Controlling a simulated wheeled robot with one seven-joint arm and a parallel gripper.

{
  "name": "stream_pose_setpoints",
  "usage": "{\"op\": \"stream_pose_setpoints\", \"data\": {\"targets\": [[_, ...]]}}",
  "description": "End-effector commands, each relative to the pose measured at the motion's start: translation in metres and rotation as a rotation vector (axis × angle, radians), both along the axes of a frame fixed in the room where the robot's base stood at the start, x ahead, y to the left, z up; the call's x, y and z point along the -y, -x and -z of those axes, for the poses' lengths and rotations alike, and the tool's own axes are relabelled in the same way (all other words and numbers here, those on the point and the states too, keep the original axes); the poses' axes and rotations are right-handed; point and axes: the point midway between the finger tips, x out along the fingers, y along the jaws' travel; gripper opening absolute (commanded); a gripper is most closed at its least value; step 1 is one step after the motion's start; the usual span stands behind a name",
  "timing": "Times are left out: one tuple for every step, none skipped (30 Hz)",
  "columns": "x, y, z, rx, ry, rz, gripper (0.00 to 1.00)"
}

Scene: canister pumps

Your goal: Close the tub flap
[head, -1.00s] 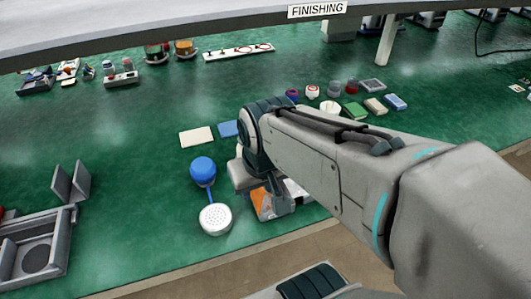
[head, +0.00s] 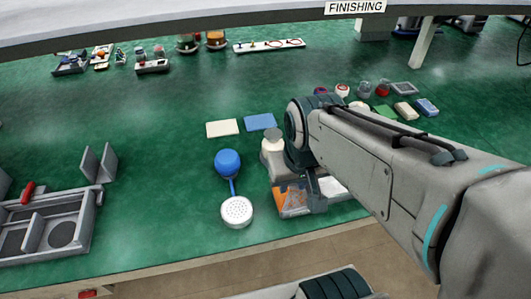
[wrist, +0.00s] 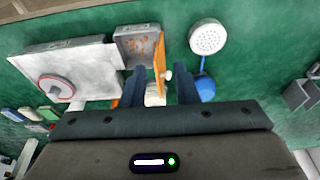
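The tub (wrist: 137,40) is a small grey open box with rusty-orange marks inside, seen in the wrist view. Its orange flap (wrist: 160,50) stands up along the box's right side there, with a small white knob on it. My gripper (wrist: 161,98) is open; one dark finger is on each side of the flap, with a visible gap on the knob side. Contact on the other side cannot be told. In the head view the orange flap (head: 292,198) shows left of my gripper (head: 315,207), which hides much of the tub. More orange shows beyond the left finger in the wrist view.
A white shower-type head (head: 237,211) on a blue ball lies just left of the tub. A white slab with a round dial (wrist: 55,86) adjoins the tub. A grey divided tray (head: 50,225) is at far left. Cream (head: 222,127) and blue cards lie behind.

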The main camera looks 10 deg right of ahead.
Motion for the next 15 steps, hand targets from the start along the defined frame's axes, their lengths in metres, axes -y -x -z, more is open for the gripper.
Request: {"op": "stream_pose_setpoints", "data": {"targets": [[-0.001, -0.001, 0.000, -0.007, 0.006, -0.012, 0.13], [-0.002, -0.002, -0.001, -0.014, 0.014, -0.025, 0.04], [-0.003, -0.004, -0.002, -0.029, 0.027, -0.051, 0.00], [-0.005, -0.006, -0.002, -0.047, 0.043, -0.079, 0.00], [-0.007, -0.008, -0.002, -0.067, 0.061, -0.113, 0.00], [-0.010, -0.012, -0.003, -0.096, 0.090, -0.168, 0.00], [-0.013, -0.015, -0.003, -0.124, 0.115, -0.214, 0.00], [-0.016, -0.019, -0.004, -0.152, 0.142, -0.264, 0.00], [-0.021, -0.024, -0.005, -0.191, 0.180, -0.335, 0.00], [-0.025, -0.027, -0.005, -0.222, 0.208, -0.391, 0.00], [-0.029, -0.031, -0.005, -0.252, 0.236, -0.445, 0.00], [-0.035, -0.037, -0.005, -0.290, 0.274, -0.518, 0.00], [-0.039, -0.041, -0.005, -0.320, 0.303, -0.572, 0.00], [-0.044, -0.045, -0.005, -0.348, 0.329, -0.625, 0.00], [-0.050, -0.050, -0.005, -0.385, 0.367, -0.696, 0.00]]}}
